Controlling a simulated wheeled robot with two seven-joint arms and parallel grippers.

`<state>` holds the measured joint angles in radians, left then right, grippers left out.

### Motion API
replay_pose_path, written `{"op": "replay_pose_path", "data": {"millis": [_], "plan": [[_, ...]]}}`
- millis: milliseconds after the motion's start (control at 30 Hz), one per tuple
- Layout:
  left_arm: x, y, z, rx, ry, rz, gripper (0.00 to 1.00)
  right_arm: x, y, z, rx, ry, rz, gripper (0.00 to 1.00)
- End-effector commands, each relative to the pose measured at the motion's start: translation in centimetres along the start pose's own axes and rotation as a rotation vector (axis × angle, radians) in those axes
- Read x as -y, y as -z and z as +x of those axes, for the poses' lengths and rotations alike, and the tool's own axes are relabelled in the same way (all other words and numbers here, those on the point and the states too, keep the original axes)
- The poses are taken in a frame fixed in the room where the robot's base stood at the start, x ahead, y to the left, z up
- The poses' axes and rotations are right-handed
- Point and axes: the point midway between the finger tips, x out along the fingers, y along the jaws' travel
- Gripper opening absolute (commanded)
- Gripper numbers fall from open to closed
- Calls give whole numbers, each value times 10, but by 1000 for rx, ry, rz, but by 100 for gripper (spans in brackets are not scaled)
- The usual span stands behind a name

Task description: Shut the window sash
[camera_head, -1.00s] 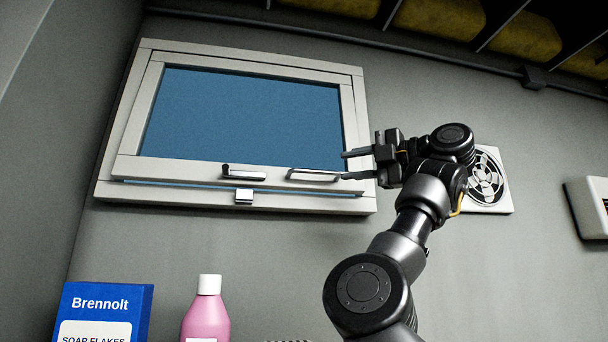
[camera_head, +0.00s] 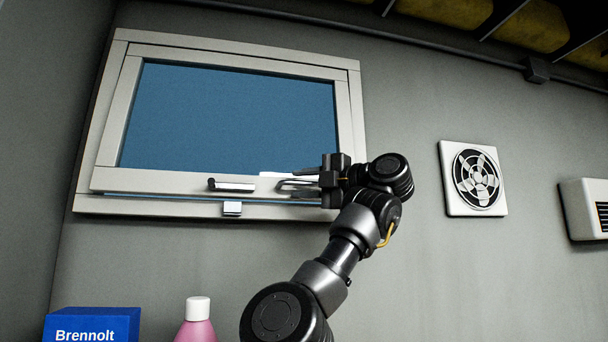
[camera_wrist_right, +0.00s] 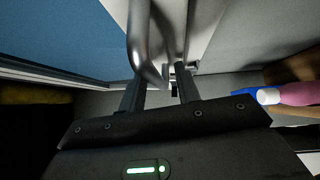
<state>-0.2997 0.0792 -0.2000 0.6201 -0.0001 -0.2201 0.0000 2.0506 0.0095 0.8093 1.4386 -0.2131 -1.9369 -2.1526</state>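The window sash (camera_head: 150,182) is a white frame around a blue pane, set in a white outer frame (camera_head: 86,204). A thin blue gap shows along its bottom edge, so it stands slightly open. My left gripper is out of view.
A fan vent (camera_head: 473,179) and a white wall unit (camera_head: 585,209) are on the wall to the right. Below stand a blue soap box (camera_head: 92,326) and a pink bottle (camera_head: 196,330), the bottle also in the right wrist view (camera_wrist_right: 298,93). The wall between is clear.

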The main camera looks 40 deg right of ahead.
Motion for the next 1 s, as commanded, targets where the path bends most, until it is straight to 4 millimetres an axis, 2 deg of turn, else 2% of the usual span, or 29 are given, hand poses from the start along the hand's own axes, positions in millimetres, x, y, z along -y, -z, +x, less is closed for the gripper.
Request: {"op": "replay_pose_path", "data": {"millis": [300, 567, 867, 1000], "plan": [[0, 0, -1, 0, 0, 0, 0, 0, 0, 3, 0, 0, 0, 32], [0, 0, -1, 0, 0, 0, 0, 0, 0, 2, 0, 0, 0, 0], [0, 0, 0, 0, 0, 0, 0, 2, 0, 4, -2, 1, -1, 0], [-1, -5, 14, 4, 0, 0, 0, 9, 0, 24, -24, -17, -18, 0]]}}
